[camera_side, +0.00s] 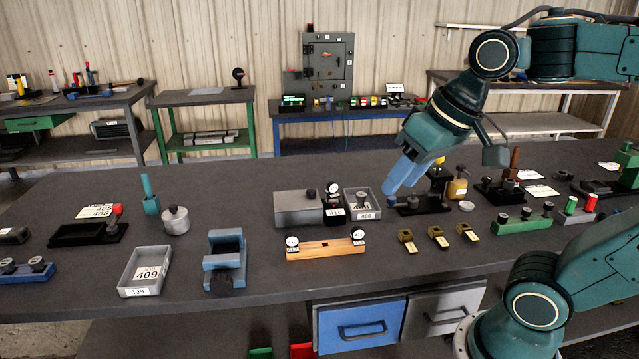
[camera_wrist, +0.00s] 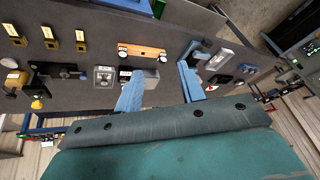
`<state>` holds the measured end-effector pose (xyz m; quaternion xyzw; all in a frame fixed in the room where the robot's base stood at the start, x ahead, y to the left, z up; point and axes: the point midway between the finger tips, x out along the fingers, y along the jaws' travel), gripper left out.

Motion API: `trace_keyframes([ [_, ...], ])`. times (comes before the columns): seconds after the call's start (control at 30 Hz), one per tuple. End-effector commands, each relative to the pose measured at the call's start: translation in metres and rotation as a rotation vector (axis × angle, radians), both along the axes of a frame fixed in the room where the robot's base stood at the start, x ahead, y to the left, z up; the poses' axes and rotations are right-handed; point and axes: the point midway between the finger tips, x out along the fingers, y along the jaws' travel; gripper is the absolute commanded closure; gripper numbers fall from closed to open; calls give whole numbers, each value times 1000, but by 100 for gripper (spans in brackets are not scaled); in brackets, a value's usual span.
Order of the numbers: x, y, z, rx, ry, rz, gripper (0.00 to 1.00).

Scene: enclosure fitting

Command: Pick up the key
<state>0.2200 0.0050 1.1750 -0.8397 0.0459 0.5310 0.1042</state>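I cannot pick out a key for certain in either view; it may be too small or hidden. My gripper (camera_side: 398,188) has blue fingers and hangs over the far middle of the bench, by a black block (camera_side: 422,205) with a dark part on it. In the wrist view the two fingers of my gripper (camera_wrist: 161,68) stand well apart with nothing held between them. Several small brass-coloured pieces (camera_side: 438,237) lie in a row on the bench, nearer the front edge. They also show at the upper left of the wrist view (camera_wrist: 49,38).
A grey tray marked 408 (camera_side: 363,203) and a grey box (camera_side: 297,207) stand left of my gripper. A wooden bar with dials (camera_side: 326,249) lies in front. A yellow bottle (camera_side: 457,188) stands to the right. A tray marked 409 (camera_side: 145,270) is front left.

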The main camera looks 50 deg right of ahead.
Motion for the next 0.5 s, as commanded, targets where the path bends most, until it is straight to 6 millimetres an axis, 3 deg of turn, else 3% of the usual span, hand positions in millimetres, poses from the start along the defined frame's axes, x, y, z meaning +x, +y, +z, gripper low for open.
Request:
trace_keyframes([
  [0.2, 48, -5, 24, 119, 59, -196, 61],
  [0.5, 112, -24, 42, 260, 144, -469, 61],
])
